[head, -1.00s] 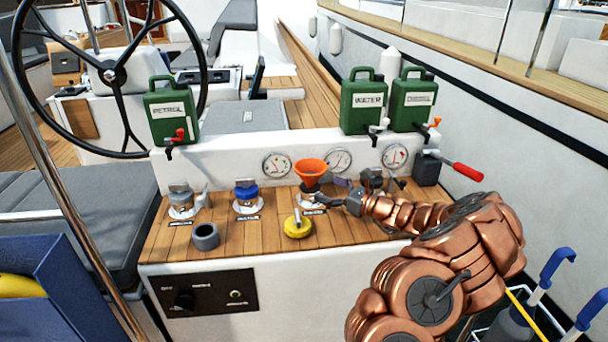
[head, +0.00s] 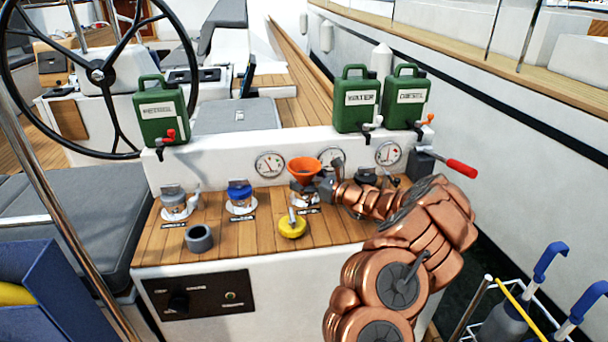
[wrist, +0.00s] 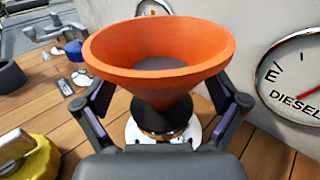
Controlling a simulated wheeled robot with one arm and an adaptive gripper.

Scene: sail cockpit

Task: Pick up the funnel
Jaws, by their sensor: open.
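The orange funnel (head: 305,167) stands upright at the back of the wooden console top. In the wrist view the funnel (wrist: 158,55) fills the middle, with its wide mouth up and its dark lower part over a pale round fitting on the deck. My gripper (head: 312,187) reaches it from the right in the head view. In the wrist view my gripper (wrist: 165,105) is open, with one finger on each side of the funnel's cone. I cannot tell whether the fingers touch it. The funnel's spout end is hidden.
A yellow cap (head: 292,227) and a grey ring (head: 199,238) lie on the console (head: 250,235). A blue-capped fitting (head: 239,193) stands left of the funnel. Gauges (head: 269,164) line the wall behind. Green cans labelled water (head: 356,102) and diesel (head: 407,100) stand above.

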